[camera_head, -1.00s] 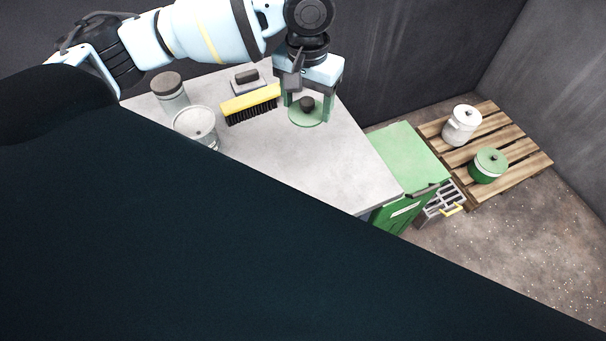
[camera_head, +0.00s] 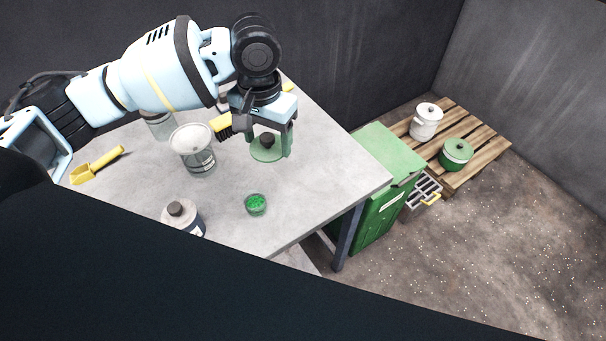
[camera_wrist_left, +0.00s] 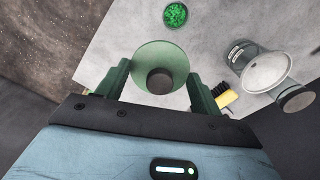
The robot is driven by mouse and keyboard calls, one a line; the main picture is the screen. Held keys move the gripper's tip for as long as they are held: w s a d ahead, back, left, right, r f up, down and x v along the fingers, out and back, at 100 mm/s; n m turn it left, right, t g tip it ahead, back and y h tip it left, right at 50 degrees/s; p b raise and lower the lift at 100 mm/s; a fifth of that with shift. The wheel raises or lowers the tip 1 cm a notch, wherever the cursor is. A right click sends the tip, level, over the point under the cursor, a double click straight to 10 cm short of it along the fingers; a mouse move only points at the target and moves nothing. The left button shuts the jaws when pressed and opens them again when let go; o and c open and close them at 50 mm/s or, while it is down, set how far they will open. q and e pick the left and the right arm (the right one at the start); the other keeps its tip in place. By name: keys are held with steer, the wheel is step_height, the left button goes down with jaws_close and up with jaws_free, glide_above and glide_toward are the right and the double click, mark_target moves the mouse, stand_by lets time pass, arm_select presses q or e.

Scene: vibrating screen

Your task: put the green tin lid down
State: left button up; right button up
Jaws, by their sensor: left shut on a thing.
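The green tin lid (camera_head: 266,153) is a flat pale-green disc with a dark round knob. My left gripper (camera_head: 270,146) is shut on it, the fingers on either side, above the grey table (camera_head: 320,170). In the left wrist view the lid (camera_wrist_left: 160,55) lies level between the two green fingers of the gripper (camera_wrist_left: 160,80), knob facing the camera. I cannot tell whether the lid touches the table. My right gripper is not in view.
A small cup of green granules (camera_head: 256,205) stands in front of the lid. A yellow brush (camera_head: 222,122) is partly hidden behind the gripper. The table's right part is clear.

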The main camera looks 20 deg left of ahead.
arm_select(q)
steer(key=s+d+f+m, duration=0.1)
steer(key=d+f+m, duration=0.2)
steer(key=m, duration=0.4)
steer(key=s+d+f+m+b, duration=0.1)
steer(key=s+d+f+m, duration=0.1)
steer(key=d+f+m, duration=0.2)
steer(key=s+d+f+m+b, duration=0.1)
steer(key=d+f+m, duration=0.3)
steer(key=m, duration=0.7)
steer(key=shift+s+d, duration=0.1)
steer(key=shift+s, duration=0.35)
steer(key=shift+s+d+f+m, duration=0.15)
steer(key=shift+d+m, duration=0.05)
steer(key=shift+m, duration=0.3)
steer(key=shift+s+d+f+m, duration=0.1)
steer(key=shift+d+f+m, duration=0.1)
steer(key=shift+m, duration=0.3)
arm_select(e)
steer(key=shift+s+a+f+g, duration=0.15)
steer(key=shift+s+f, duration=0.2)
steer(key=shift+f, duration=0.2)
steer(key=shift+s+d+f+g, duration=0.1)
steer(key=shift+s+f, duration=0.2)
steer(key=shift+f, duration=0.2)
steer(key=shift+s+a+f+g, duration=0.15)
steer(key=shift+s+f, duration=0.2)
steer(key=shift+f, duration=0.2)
